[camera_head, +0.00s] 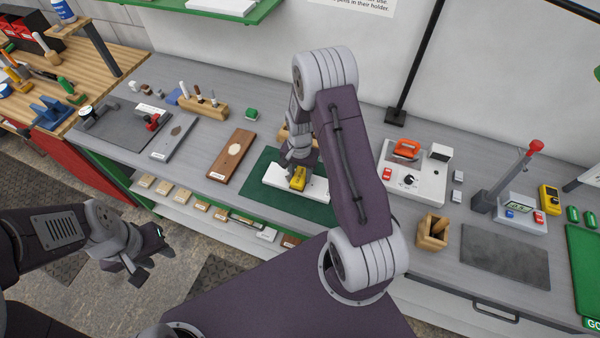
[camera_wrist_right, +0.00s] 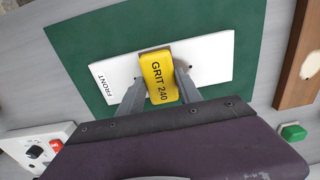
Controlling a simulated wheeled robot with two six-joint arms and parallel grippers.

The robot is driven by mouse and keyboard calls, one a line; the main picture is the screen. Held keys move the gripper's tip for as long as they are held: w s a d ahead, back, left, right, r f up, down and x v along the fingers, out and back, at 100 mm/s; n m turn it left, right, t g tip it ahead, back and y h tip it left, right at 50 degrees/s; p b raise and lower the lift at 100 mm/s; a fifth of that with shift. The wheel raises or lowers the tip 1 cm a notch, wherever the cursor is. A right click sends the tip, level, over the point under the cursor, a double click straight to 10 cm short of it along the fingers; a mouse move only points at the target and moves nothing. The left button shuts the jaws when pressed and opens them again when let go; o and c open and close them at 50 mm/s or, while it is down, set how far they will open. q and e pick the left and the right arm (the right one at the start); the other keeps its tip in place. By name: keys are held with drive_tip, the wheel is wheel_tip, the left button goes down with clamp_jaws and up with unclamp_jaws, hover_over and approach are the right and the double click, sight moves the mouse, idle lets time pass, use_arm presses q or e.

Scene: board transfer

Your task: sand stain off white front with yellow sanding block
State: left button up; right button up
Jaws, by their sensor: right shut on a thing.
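The white front (camera_head: 277,174) lies flat on a green mat (camera_head: 300,211) on the bench. It also shows in the right wrist view (camera_wrist_right: 212,58), with the word FRONT at one end and a small dark dot on either side of the block. The yellow sanding block (camera_wrist_right: 157,75), marked GRIT 240, is over the front's middle; whether it touches is hard to tell. My right gripper (camera_wrist_right: 158,88) is shut on the block. No stain shows on the bare parts; the area under the block is hidden. My left gripper (camera_head: 148,262) is open and empty, in front of the bench.
A brown board (camera_head: 231,156) and a grey board (camera_head: 175,137), each with a patch, lie left of the mat. A white switch panel (camera_head: 415,172) and a wooden holder (camera_head: 432,232) stand to the right. My right arm hides part of the bench behind the mat.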

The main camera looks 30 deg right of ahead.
drive_tip(key=shift+f, duration=0.2)
idle(0.3)
drive_tip(key=shift+w+a, duration=0.5)
drive_tip(key=shift+a, duration=0.05)
drive_tip(key=shift+w+a, duration=0.6)
drive_tip(key=shift+w, duration=0.2)
drive_tip(key=shift+w+a+r, duration=0.1)
drive_tip(key=shift+w+a, duration=0.4)
drive_tip(key=shift+w, duration=0.05)
drive_tip(key=shift+s+d, duration=0.6)
drive_tip(key=shift+s, duration=0.05)
